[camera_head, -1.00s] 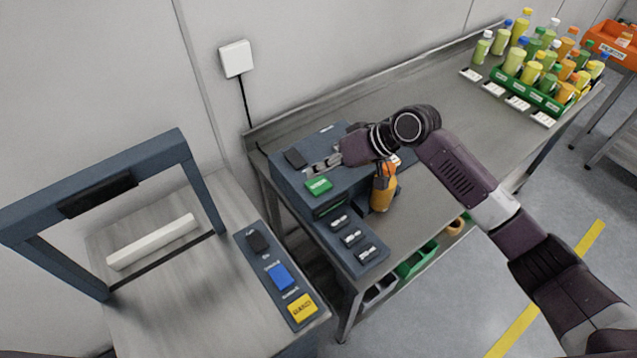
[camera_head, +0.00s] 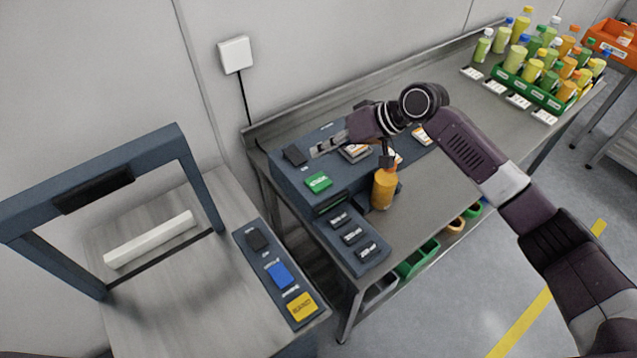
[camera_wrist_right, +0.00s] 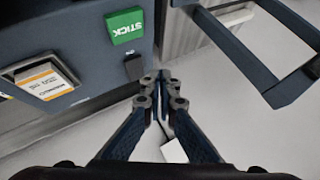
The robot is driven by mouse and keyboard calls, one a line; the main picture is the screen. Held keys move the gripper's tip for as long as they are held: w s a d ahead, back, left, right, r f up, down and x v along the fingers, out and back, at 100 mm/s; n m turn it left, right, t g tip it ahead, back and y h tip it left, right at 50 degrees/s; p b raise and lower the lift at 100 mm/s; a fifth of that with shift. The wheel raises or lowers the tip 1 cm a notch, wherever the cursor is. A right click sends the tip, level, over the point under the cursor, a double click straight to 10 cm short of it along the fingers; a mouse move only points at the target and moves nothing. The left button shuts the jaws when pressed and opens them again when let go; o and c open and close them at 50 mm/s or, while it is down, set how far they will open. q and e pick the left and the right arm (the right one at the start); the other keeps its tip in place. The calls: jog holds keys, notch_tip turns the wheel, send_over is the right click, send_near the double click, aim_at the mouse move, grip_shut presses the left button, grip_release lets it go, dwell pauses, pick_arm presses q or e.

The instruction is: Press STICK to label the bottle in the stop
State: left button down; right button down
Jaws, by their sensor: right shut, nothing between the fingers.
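The green STICK button (camera_head: 318,181) is on top of the dark blue-grey labelling machine (camera_head: 285,178). It also shows in the right wrist view (camera_wrist_right: 126,25). My right gripper (camera_head: 316,151) is shut and empty. It is above the machine, on the wall side of STICK and apart from the button. In the right wrist view my closed fingertips (camera_wrist_right: 161,79) show near a black switch (camera_wrist_right: 134,67). An orange bottle (camera_head: 383,190) stands upright against the machine's front side; its top is partly hidden by a dark part. My left gripper is not in view.
Label stacks, one of them here (camera_head: 356,154), sit on the machine beneath my right arm. Three small labelled blocks (camera_head: 352,236) are on its front shelf. A green crate of bottles (camera_head: 535,95) stands at the far right. A frame (camera_head: 190,170) with buttons stands at left.

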jog(key=b, duration=0.4)
send_over(321, 181)
notch_tip(321, 181, down, 5)
jog(key=shift+s+d+r, duration=0.1)
notch_tip(321, 181, down, 2)
jog(key=shift+f+b, duration=0.15)
jog(key=shift+b, duration=0.4)
jog(key=shift+f, duration=0.1)
jog(key=shift+f, duration=0.1)
dwell(0.4)
jog(key=shift+f, duration=0.3)
jog(key=shift+f, duration=0.55)
dwell(0.6)
jog(key=shift+r+p, duration=0.75)
jog(key=shift+r, duration=0.2)
